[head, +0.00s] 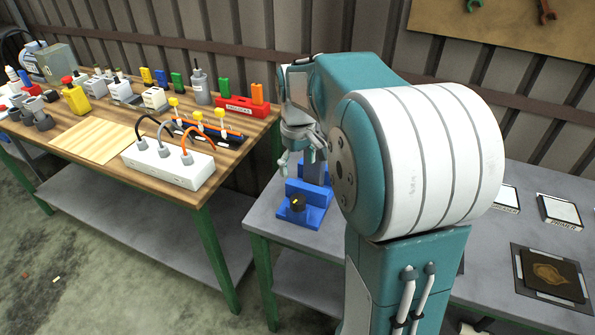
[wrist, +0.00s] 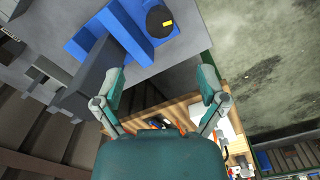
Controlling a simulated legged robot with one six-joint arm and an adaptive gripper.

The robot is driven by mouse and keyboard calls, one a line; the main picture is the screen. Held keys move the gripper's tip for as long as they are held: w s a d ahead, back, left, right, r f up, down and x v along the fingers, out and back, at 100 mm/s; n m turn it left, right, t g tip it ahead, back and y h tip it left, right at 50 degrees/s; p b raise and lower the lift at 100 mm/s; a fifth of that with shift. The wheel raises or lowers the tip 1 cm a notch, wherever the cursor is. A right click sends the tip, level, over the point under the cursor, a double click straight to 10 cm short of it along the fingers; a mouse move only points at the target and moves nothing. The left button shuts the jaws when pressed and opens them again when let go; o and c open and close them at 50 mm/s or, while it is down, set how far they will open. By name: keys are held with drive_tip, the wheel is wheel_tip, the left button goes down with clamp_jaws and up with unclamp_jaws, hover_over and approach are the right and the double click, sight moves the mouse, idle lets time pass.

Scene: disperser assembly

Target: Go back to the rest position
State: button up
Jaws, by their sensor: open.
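My gripper (head: 301,162) hangs above the left end of the grey table in the head view, over the blue stand. In the wrist view my gripper (wrist: 161,76) has its two fingers spread wide with nothing between them. The disperser stand (head: 305,214) has a blue base with a black knob and a grey upright behind it. It also shows in the wrist view (wrist: 135,43), where its grey column reaches close to the left finger; I cannot tell whether they touch. My own arm hides part of the grey table in the head view.
A wooden workbench (head: 62,188) on the left holds a white power strip (head: 168,166), a red holder (head: 241,106), bottles and a pale board (head: 97,141). The grey table (head: 495,240) carries a dark framed plate (head: 550,272) at right. A ribbed wall stands behind.

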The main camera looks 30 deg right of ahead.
idle(0.4)
drive_tip(key=s+a+r+t, duration=0.2)
drive_tip(key=s+a, duration=0.4)
drive_tip(key=s, duration=0.3)
drive_tip(key=s+a+r+m+t, duration=0.1)
drive_tip(key=s+a+r+t, duration=0.1)
drive_tip(key=s+a, duration=0.4)
drive_tip(key=s+t, duration=0.1)
drive_tip(key=s, duration=0.3)
drive_tip(key=shift+a+m+t, duration=0.3)
